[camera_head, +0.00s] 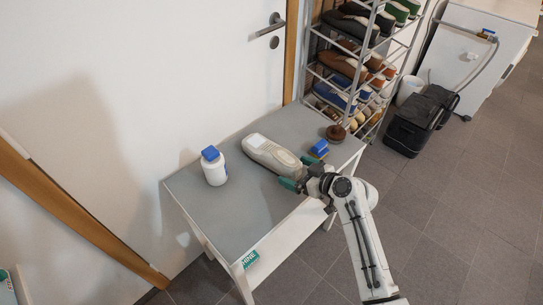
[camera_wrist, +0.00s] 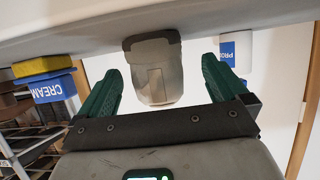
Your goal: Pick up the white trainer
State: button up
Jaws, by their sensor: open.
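The white trainer (camera_head: 271,155) lies on the grey-topped table (camera_head: 225,217), with one end towards my gripper. My gripper (camera_head: 289,184) is at the trainer's near right end, low over the table's front edge. In the wrist view, the trainer (camera_wrist: 155,70) shows end-on, between and beyond the two green fingers. The fingers of my gripper (camera_wrist: 160,75) are spread apart with a gap on each side of the trainer. Nothing is held. The trainer's far end is hidden in the wrist view.
A white bottle with a blue cap (camera_head: 214,168) stands left of the trainer. The table's front left is clear.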

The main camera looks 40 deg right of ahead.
aim_at(294, 163)
jog(key=x, duration=0.4)
jog(key=shift+d+f, duration=0.15)
jog(key=c, duration=1.3)
jog(key=shift+r, duration=0.3)
jog(key=r, duration=0.3)
jog(key=shift+s+r+p, duration=0.15)
jog(key=shift+s+p, duration=0.2)
jog(key=shift+p, duration=0.05)
jog(key=w+r+b+v, duration=0.1)
jog(key=r+v, duration=0.2)
jog(key=v, duration=1.3)
jog(key=shift+w, duration=0.15)
